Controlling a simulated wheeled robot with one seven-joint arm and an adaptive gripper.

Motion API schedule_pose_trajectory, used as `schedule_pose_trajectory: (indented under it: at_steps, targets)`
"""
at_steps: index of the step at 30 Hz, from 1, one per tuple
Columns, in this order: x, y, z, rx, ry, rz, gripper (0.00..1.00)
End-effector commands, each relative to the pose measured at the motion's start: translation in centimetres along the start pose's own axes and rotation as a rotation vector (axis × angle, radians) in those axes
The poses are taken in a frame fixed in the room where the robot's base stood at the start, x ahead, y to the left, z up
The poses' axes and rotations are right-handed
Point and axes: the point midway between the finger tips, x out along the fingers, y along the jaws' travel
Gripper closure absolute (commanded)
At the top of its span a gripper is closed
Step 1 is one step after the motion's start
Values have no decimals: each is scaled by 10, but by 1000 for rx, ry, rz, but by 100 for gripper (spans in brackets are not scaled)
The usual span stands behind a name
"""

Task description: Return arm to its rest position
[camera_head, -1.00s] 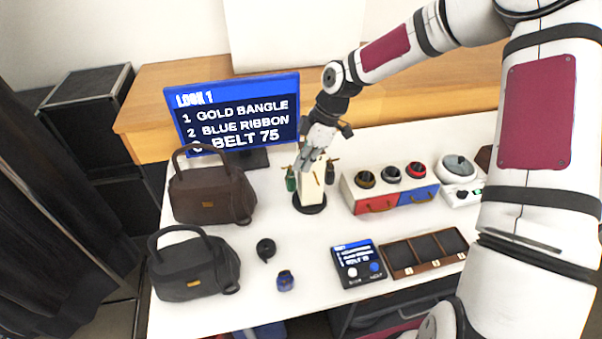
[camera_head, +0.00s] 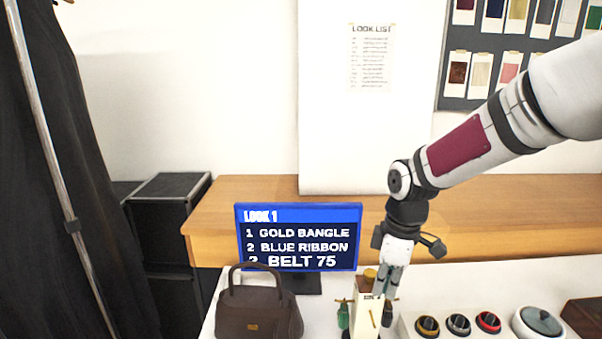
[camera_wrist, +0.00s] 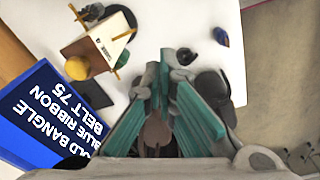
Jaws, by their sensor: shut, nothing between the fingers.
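My gripper (camera_head: 387,292) is shut and empty. In the head view it points down, in front of or just above a small cream stand (camera_head: 368,318) with hanging green and dark pieces; the exact gap cannot be told there. In the wrist view my gripper (camera_wrist: 168,78) shows at the centre, with the cream stand (camera_wrist: 98,42) apart from it to the upper left. My arm comes in from the right, still stretched out over the table.
A screen (camera_head: 298,236) reading gold bangle, blue ribbon, belt 75 stands behind a brown handbag (camera_head: 258,312). A row of bangles (camera_head: 458,324) and a round lidded pot (camera_head: 538,322) stand to the right. A wooden ledge (camera_head: 450,205) runs behind. Black cases (camera_head: 170,225) stand at left.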

Motion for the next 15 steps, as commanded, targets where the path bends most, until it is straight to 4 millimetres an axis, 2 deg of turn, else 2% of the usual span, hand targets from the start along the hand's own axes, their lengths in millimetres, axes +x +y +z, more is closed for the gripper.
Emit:
schedule_pose_trajectory:
  at_steps: [1, 7, 15]
  targets:
    - [-14, -8, 4, 42, -29, 30, 100]
    - [-60, -41, 24, 260, -87, 139, 100]
    - [-118, -95, 49, 577, -38, 283, 100]
